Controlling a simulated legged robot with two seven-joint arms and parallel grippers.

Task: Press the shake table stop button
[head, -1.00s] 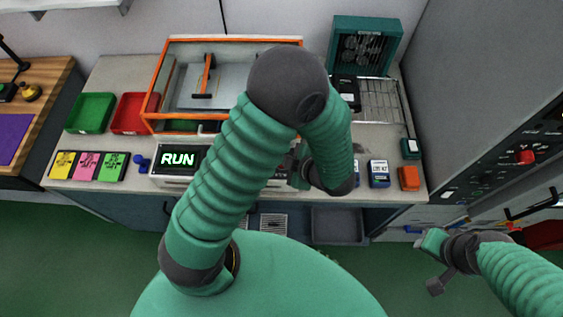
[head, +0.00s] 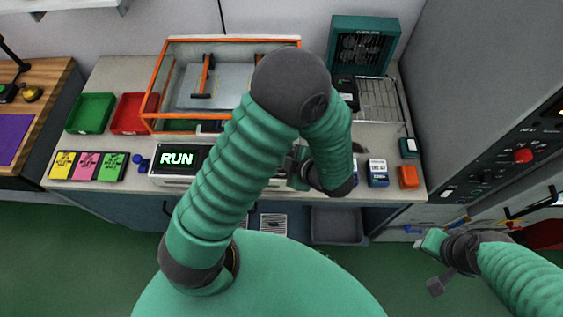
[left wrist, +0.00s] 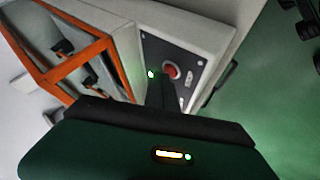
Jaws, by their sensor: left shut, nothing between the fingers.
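The shake table (head: 165,75) is an orange-framed enclosure on the bench, with a front panel whose display (head: 177,158) reads RUN in green. The red round stop button (left wrist: 171,71) shows in the left wrist view on the dark panel; my arm hides it in the head view. My left gripper (head: 297,165) is at the right part of the front panel. In the left wrist view its shut, empty fingers (left wrist: 158,88) point at the panel, just left of and below the button. Contact cannot be told. My right gripper (head: 428,243) is at the lower right, away from the panel.
Green (head: 90,112) and red (head: 130,113) bins stand left of the shake table. Yellow, pink and green cards (head: 88,165) lie at the front left. A blue box (head: 377,172) and an orange block (head: 408,177) stand right of my left arm. A tall grey cabinet (head: 470,80) bounds the right.

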